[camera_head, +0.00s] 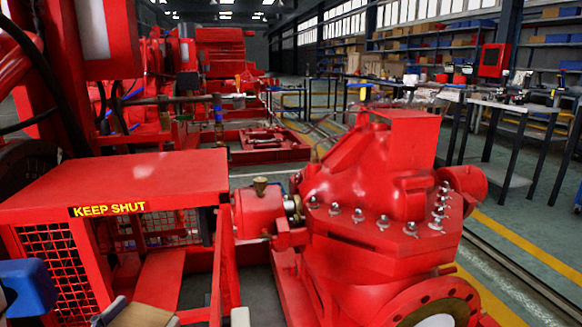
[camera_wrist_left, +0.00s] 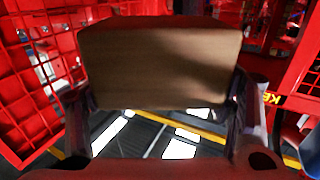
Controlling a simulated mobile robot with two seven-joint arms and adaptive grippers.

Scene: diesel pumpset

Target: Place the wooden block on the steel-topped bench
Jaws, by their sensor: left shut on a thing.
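The wooden block (camera_head: 142,316) shows at the bottom edge of the head view, partly cut off, in front of the red guard. In the left wrist view the tan block (camera_wrist_left: 160,65) fills the upper middle, held between the two fingers of the left gripper (camera_wrist_left: 160,100). A steel-topped bench (camera_head: 515,106) stands far off at the right of the head view, with small items on its top. My right gripper is not in view.
A red guard marked KEEP SHUT (camera_head: 110,185) stands close at the left. A large red pump (camera_head: 375,220) with studs fills the centre right. Floor (camera_head: 530,225) with yellow lines is clear at the right. Shelves (camera_head: 440,45) line the back wall.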

